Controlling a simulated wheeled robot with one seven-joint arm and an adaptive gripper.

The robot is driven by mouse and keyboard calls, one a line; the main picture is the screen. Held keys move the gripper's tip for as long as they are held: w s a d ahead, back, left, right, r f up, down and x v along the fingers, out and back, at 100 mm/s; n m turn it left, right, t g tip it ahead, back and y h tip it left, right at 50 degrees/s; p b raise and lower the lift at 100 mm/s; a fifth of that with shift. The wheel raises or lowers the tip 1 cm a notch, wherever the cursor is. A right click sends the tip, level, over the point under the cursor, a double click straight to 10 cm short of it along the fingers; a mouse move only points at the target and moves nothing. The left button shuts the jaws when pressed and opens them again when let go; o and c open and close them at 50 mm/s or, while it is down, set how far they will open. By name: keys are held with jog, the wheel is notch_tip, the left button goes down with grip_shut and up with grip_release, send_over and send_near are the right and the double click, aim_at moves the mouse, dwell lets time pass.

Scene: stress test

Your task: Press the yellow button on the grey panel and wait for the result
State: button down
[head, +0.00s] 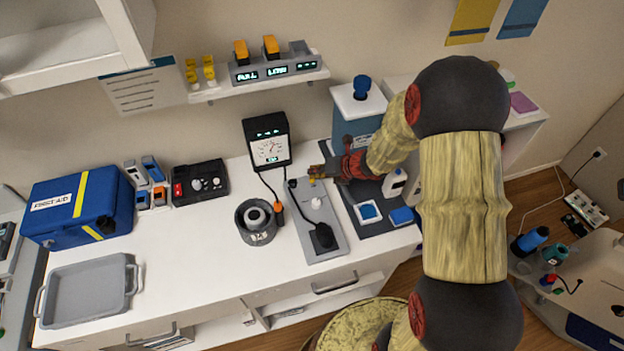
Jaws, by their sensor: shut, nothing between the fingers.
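The grey panel (335,222) lies on the white counter, right of centre in the head view. A small yellow spot, apparently the yellow button (312,181), shows at the panel's far end, partly hidden by my gripper. My gripper (318,173) comes in from the right and is shut and empty. Its tips are over or right beside the yellow button; I cannot tell whether they touch it. A white knob and a black part (323,238) sit nearer on the panel. A black gauge (268,145) with a lit display stands behind it, to the left.
A round grey pot (256,222) stands left of the panel. A blue canister (358,115) and a dark mat with small items are to the right. A first aid case (78,205) and grey tray (88,290) are far left. The counter between tray and pot is clear.

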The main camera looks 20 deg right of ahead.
jog(key=shift+f, duration=0.3)
jog(key=shift+r, duration=0.1)
dwell(0.4)
jog(key=shift+r+p, duration=0.65)
jog(key=shift+r, duration=0.2)
notch_tip(320, 180, up, 5)
jog(key=p, duration=0.4)
dwell(0.9)
